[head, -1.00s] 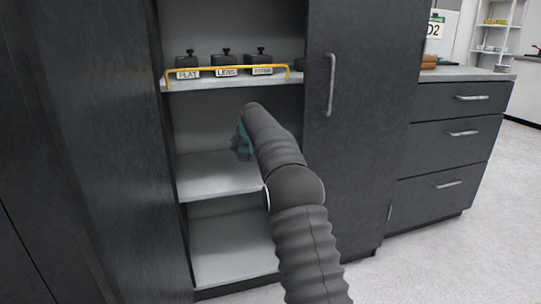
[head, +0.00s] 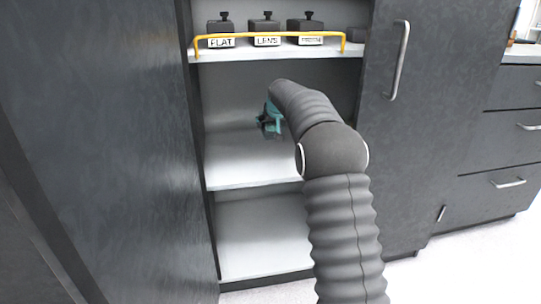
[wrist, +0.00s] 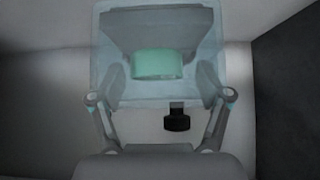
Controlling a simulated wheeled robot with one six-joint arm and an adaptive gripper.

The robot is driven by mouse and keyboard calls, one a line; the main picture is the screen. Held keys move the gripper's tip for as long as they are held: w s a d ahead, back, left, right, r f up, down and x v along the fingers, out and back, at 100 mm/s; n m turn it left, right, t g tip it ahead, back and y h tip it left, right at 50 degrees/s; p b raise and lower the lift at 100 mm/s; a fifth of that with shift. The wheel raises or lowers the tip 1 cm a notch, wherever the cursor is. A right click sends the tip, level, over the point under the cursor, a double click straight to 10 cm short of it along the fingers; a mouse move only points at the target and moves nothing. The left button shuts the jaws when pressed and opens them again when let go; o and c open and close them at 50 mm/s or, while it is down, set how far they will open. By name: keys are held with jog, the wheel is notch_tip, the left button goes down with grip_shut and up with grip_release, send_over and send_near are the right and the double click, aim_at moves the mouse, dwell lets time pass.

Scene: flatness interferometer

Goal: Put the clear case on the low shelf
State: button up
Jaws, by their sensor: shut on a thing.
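The clear case (wrist: 105,58) is a see-through, bluish box in the wrist view. A green block (wrist: 158,65) and a dark shape show in or through it. My gripper (wrist: 160,92) is shut on the case, a finger at each side. In the head view the gripper end (head: 270,120) is a small teal and dark shape inside the open cupboard, partly hidden by my arm. It is over the middle shelf (head: 240,165), below the upper shelf. A bottom shelf (head: 255,245) is bare where it shows.
The upper shelf (head: 270,52) carries dark labelled boxes (head: 267,33) behind a yellow rail (head: 270,36). A dark cupboard door with a handle (head: 399,60) stands at right, a dark panel (head: 100,130) at left. A black knob (wrist: 177,121) shows below the case in the wrist view.

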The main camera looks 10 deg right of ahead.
jog(key=s+a+f, duration=0.1)
jog(key=s, duration=0.1)
jog(key=s+a+f+b, duration=0.1)
jog(key=s+f, duration=0.1)
jog(key=s+a+f, duration=0.1)
jog(key=s, duration=0.1)
jog(key=shift+s+f+b, duration=0.15)
jog(key=shift+s+b, duration=0.15)
jog(key=shift+b, duration=0.1)
jog(key=shift+f+b, duration=0.4)
jog(key=shift+f, duration=1.55)
jog(key=shift+f, duration=0.1)
jog(key=o, duration=1.3)
jog(key=shift+s+r, duration=0.3)
jog(key=shift+r, duration=0.1)
jog(key=v, duration=1.1)
jog(key=shift+s+p, duration=0.2)
jog(key=shift+p, duration=0.25)
